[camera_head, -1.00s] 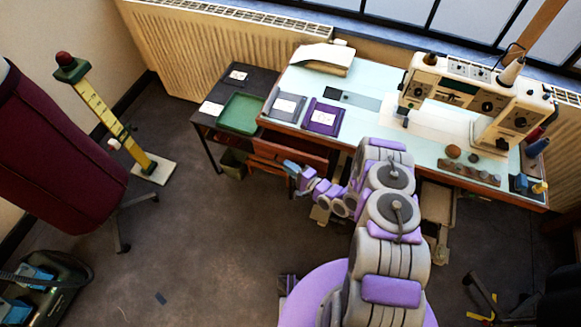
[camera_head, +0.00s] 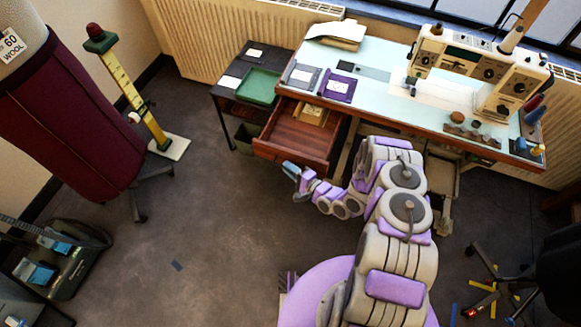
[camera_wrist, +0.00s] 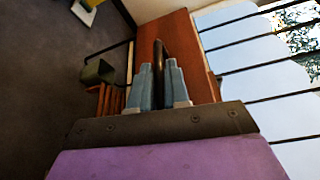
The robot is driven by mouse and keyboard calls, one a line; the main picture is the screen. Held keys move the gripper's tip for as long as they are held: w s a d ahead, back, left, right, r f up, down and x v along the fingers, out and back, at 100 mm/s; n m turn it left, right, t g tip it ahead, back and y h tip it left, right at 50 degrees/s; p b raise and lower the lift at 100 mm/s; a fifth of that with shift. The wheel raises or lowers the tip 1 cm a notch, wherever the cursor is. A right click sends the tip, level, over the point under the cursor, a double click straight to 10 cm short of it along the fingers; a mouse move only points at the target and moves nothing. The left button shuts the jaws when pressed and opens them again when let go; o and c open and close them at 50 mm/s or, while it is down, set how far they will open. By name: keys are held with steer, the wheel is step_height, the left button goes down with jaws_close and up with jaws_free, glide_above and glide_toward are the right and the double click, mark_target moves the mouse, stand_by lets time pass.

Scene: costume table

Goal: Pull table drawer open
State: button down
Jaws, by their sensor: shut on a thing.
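The table drawer (camera_head: 297,134) is brown wood and stands pulled out from under the left part of the sewing table (camera_head: 380,112). Its inside shows, with a small tan item (camera_head: 311,113) toward the back. My gripper (camera_head: 291,169) is at the drawer's front, low and near its right part. In the wrist view, the two blue-grey fingers of my gripper (camera_wrist: 160,78) are closed on a dark, bar-like handle (camera_wrist: 159,57) on the reddish-brown drawer front (camera_wrist: 185,45). The contact itself is partly hidden by the fingers.
A dark side table (camera_head: 243,72) with a green tray (camera_head: 258,86) stands left of the drawer, with a bin (camera_head: 247,137) below. A dress form (camera_head: 75,125) and a yellow ruler stand (camera_head: 140,100) are at left. Open floor (camera_head: 210,225) lies in front.

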steer(key=shift+s+f, duration=0.15)
steer(key=shift+f, duration=0.05)
steer(key=c, duration=1.3)
jaws_free()
steer(key=shift+c, duration=0.2)
steer(key=shift+o, duration=0.8)
steer(key=shift+r, duration=0.1)
steer(key=p+v, duration=0.2)
steer(key=v, duration=1.5)
steer(key=shift+d+p, duration=0.15)
steer(key=shift+p, duration=0.15)
